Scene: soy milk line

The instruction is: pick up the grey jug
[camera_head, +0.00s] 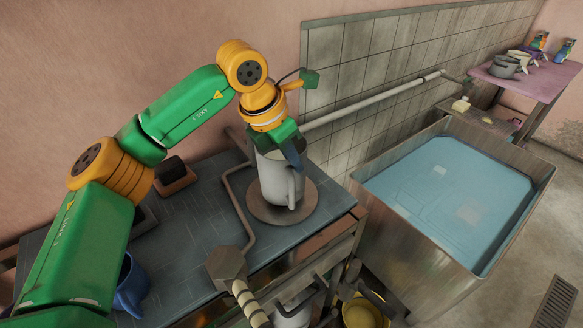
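A light grey jug (271,183) stands upright on a round brown plate (311,203) on the dark tiled worktop. Its handle faces the front right. My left arm comes in from the left and bends down over the jug. My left gripper (286,148) is at the jug's rim, with a dark finger over the right side of its mouth. The gripper hides part of the rim. I cannot tell whether its fingers are closed on the jug. My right gripper is not in view.
A blue mug (131,287) stands at the worktop's front left. A bent pipe (240,212) runs left of the plate. A metal basin (415,262) of bluish liquid stands to the right. Grey pots (504,67) sit on a far pink table (540,82).

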